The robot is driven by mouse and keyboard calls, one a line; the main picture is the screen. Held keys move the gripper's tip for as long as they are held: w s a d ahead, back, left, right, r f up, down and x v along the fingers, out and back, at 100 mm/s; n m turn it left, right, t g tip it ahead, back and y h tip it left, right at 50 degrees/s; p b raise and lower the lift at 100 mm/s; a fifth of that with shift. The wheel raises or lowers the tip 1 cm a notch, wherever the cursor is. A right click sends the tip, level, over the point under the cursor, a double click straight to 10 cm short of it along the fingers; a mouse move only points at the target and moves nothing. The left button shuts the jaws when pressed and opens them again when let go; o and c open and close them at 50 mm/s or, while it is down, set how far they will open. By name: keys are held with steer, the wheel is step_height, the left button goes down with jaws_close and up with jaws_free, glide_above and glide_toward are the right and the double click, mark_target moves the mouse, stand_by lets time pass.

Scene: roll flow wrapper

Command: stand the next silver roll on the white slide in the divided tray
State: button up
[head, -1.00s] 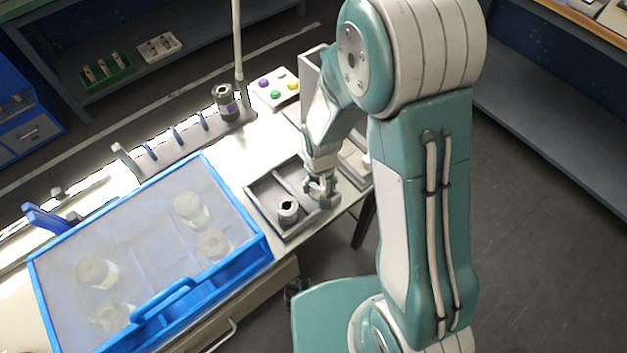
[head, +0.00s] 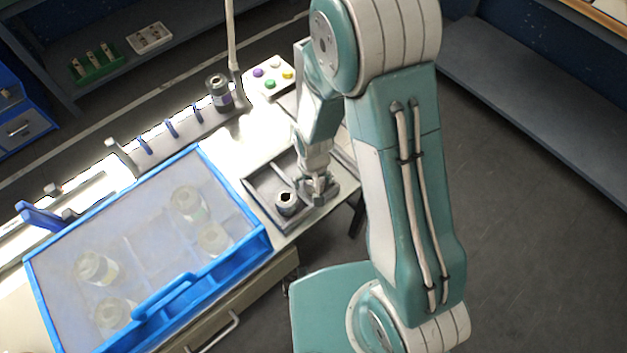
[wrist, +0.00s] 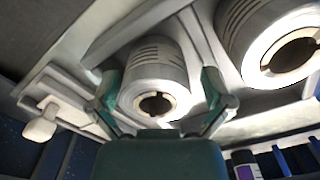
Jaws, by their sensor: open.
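The divided grey tray (head: 258,188) stands at the table's front edge in the head view. A silver roll (head: 287,203) stands upright in it; the large roll (wrist: 275,50) at the right of the wrist view appears to be this one. My gripper (head: 318,188) is low over the tray's right part. In the wrist view my gripper (wrist: 160,100) is open, with one finger on each side of a second silver roll (wrist: 155,75). That roll stands upright, a divider between it and the other; finger contact cannot be told. My gripper hides it in the head view.
A dark roll with a purple band (head: 219,93) stands at the end of a rail with blue posts (head: 172,128). A blue-framed clear-lidded box (head: 262,240) holding several rolls is left of the tray. A button panel (head: 270,76) lies behind it.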

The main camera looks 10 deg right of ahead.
steer(key=s+d+r+t, duration=0.2)
steer(key=d+r, duration=0.1)
steer(key=r, duration=1)
steer(key=s+d+r+t, duration=0.1)
steer(key=s+d+r, duration=0.15)
steer(key=r, duration=1.05)
steer(key=s+d+r+t, duration=0.2)
steer(key=s+d+r, duration=0.3)
steer(key=s+r, duration=0.2)
steer(key=shift+s+r+m+t, duration=0.3)
steer(key=shift+r+m, duration=0.1)
steer(key=shift+r, duration=0.05)
